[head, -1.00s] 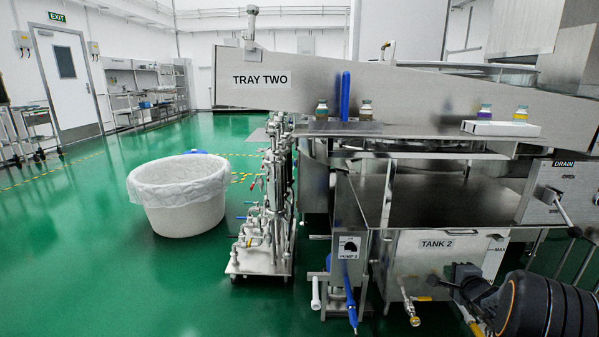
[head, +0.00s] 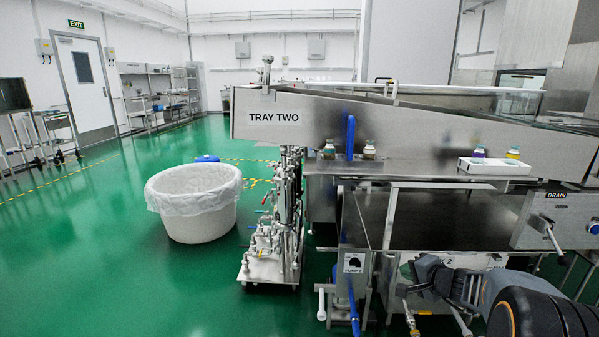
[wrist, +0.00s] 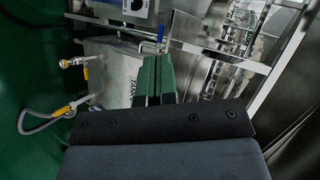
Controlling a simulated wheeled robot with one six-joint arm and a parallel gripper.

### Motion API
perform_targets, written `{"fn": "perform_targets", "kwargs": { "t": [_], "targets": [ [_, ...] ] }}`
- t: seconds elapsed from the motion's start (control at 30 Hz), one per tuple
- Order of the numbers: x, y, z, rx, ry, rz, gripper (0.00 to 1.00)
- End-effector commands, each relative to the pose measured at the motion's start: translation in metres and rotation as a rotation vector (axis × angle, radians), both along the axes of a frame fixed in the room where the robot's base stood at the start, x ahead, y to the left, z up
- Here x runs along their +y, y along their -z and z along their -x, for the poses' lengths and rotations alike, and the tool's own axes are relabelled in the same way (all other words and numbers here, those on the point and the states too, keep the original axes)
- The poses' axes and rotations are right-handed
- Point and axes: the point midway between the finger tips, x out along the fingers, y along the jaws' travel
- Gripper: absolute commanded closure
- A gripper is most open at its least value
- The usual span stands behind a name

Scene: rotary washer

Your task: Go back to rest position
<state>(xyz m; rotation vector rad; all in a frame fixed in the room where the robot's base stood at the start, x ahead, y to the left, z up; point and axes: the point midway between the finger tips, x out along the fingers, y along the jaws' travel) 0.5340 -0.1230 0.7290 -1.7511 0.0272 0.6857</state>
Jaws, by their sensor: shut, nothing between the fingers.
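My gripper (head: 409,288) shows at the lower right of the head view, in front of the tank under the tray. In the wrist view my gripper (wrist: 156,78) has its two green fingers together with nothing between them. The washer's tray (head: 330,125), labelled TRAY TWO, stands behind and above the gripper. The tank (wrist: 112,75) shows tilted in the wrist view, and my arm covers much of its front in the head view. The gripper looks apart from the machine, though the exact gap is hard to judge.
The drain panel (head: 565,220) with its lever is at the right. A pump control (head: 354,262) is left of the gripper. A white lined tub (head: 196,202) stands on the green floor (head: 110,260), which is clear at the left. Bottles stand on the machine's ledge.

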Motion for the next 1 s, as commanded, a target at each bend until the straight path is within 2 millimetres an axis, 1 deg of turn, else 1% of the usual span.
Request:
{"fn": "perform_targets", "kwargs": {
  "t": [0.03,0.07,0.1,0.17,0.2,0.23,0.3,0.37,0.4,0.5,0.6,0.7,0.83,0.9,0.97,1.0],
  "targets": [
    [0.025,-0.043,0.010,0.020,-0.076,0.035,1.00],
    [0.039,-0.058,0.017,0.037,-0.124,0.060,1.00],
    [0.057,-0.078,0.028,0.063,-0.186,0.096,1.00],
    [0.082,-0.105,0.048,0.106,-0.282,0.157,1.00],
    [0.097,-0.121,0.062,0.134,-0.342,0.201,1.00],
    [0.106,-0.133,0.072,0.156,-0.383,0.235,1.00],
    [0.125,-0.160,0.098,0.205,-0.475,0.322,1.00],
    [0.136,-0.181,0.120,0.245,-0.544,0.401,1.00],
    [0.142,-0.195,0.134,0.271,-0.587,0.457,1.00],
    [0.149,-0.226,0.165,0.325,-0.667,0.594,1.00],
    [0.148,-0.251,0.191,0.369,-0.722,0.722,1.00],
    [0.145,-0.271,0.208,0.397,-0.752,0.832,1.00],
    [0.139,-0.288,0.223,0.419,-0.772,0.936,1.00],
    [0.136,-0.293,0.227,0.424,-0.775,0.973,1.00],
    [0.128,-0.296,0.229,0.430,-0.777,0.995,1.00],
    [0.127,-0.296,0.230,0.431,-0.778,1.000,1.00]
  ]
}}
